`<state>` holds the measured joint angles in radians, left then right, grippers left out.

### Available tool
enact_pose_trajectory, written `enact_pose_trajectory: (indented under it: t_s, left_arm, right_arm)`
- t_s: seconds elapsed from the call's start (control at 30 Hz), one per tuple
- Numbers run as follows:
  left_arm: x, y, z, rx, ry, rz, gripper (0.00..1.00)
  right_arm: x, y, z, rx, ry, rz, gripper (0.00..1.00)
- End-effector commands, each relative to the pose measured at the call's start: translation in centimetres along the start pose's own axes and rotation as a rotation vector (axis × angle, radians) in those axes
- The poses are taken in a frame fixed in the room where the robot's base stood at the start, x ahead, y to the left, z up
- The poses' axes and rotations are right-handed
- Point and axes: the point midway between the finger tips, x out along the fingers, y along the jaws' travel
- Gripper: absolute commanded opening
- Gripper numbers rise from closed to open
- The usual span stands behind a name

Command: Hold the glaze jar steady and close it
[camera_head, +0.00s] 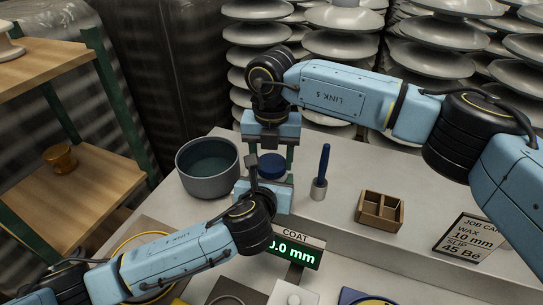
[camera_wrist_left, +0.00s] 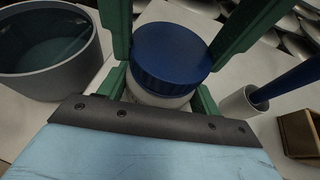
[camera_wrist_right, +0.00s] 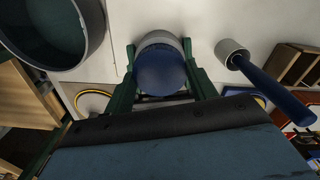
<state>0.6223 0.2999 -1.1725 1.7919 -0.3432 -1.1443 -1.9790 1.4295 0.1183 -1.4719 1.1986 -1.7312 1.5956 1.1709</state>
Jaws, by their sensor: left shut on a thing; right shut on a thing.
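The glaze jar has a pale body (camera_wrist_left: 150,97) and a blue lid (camera_wrist_left: 170,55). In the left wrist view the lid sits over the jar's mouth; I cannot tell how tightly. The lid also shows in the head view (camera_head: 271,166) and the right wrist view (camera_wrist_right: 160,72). My left gripper (camera_head: 266,183) is shut on the jar body low down, a finger on each side. My right gripper (camera_head: 270,155) comes from above and is shut on the lid. In the head view the grippers mostly hide the jar body.
A grey bowl (camera_head: 208,187) stands close to the left of the jar. A blue-handled tool in a small pale cup (camera_head: 319,190) stands to the right, with a wooden divided box (camera_head: 380,220) beyond. A coat display (camera_head: 290,252) is in front.

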Motion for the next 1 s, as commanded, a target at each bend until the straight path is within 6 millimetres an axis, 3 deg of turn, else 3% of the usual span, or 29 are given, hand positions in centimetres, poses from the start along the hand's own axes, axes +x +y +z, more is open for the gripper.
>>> enact_pose_trajectory:
  t_s: [0.2, 0.33, 0.37, 0.53, 0.83, 1.0]
  left_arm:
    - [-0.1, -0.1, -0.1, -0.001, 0.001, -0.002, 0.00]
    - [0.0, -0.1, -0.1, -0.001, 0.001, -0.002, 0.00]
    - [0.0, -0.1, -0.1, -0.001, 0.001, -0.002, 0.00]
    - [0.0, 0.0, -0.1, -0.001, 0.001, -0.001, 0.00]
    - [0.0, 0.0, -0.1, -0.001, 0.001, 0.001, 0.00]
    - [0.0, 0.1, 0.0, -0.001, 0.001, 0.001, 0.00]
  right_arm:
    - [0.0, 0.0, 0.1, 0.324, -0.002, 0.001, 0.29]
    - [0.0, 0.0, 0.1, 0.315, -0.002, 0.001, 0.29]
    - [0.0, 0.0, 0.1, 0.315, -0.002, 0.001, 0.59]
    - [0.0, 0.0, 0.0, 0.313, -0.001, 0.000, 0.81]
    - [-0.1, 0.0, 0.0, 0.311, 0.000, -0.001, 0.82]
    - [-2.0, 0.0, 0.1, 0.311, -0.003, 0.002, 0.82]
